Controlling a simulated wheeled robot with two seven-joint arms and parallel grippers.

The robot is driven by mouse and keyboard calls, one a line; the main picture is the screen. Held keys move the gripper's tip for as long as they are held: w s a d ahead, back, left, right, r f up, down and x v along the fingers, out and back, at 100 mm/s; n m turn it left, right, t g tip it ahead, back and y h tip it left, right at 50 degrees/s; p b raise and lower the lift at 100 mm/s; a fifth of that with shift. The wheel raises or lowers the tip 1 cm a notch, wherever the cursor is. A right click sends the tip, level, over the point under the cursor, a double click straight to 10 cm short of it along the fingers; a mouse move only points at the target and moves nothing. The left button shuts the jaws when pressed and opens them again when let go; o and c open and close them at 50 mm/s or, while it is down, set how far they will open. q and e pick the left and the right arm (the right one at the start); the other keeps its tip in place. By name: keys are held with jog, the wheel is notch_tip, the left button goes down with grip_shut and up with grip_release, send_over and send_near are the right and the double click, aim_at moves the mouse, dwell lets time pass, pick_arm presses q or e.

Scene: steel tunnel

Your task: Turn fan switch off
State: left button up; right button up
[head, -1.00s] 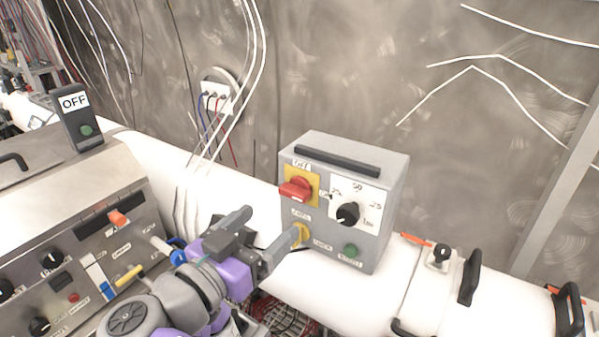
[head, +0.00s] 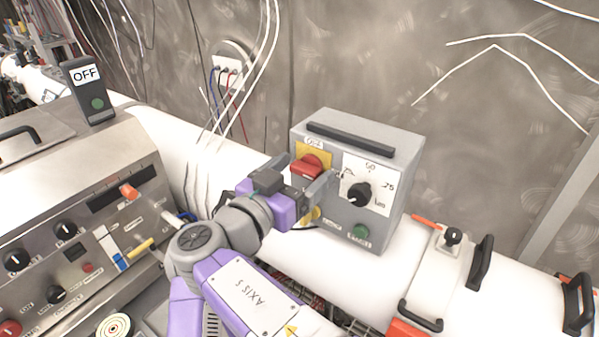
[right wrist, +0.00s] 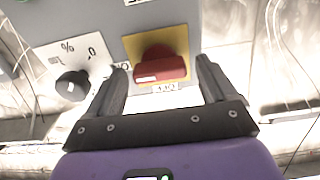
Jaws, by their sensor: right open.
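The fan box (head: 385,222) is a grey box with a handle on top, standing on the white pipe. Its red rotary switch (head: 306,167) sits on a yellow plate at the upper left of its front. My right gripper (head: 303,168) is open, its fingers reaching to either side of the red switch. In the right wrist view the red switch (right wrist: 160,68) lies between and just beyond the two open fingertips (right wrist: 162,66). I cannot tell whether the fingers touch it. The plate's label is partly readable. My left gripper is in neither view.
A black dial (head: 359,194) and a green button (head: 360,232) are on the same box front, right of the switch. A control panel (head: 40,235) with knobs stands at the left. Black handles (head: 481,262) stand on the pipe at the right.

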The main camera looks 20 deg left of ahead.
jog(key=c, duration=1.1)
jog(key=shift+o, duration=0.2)
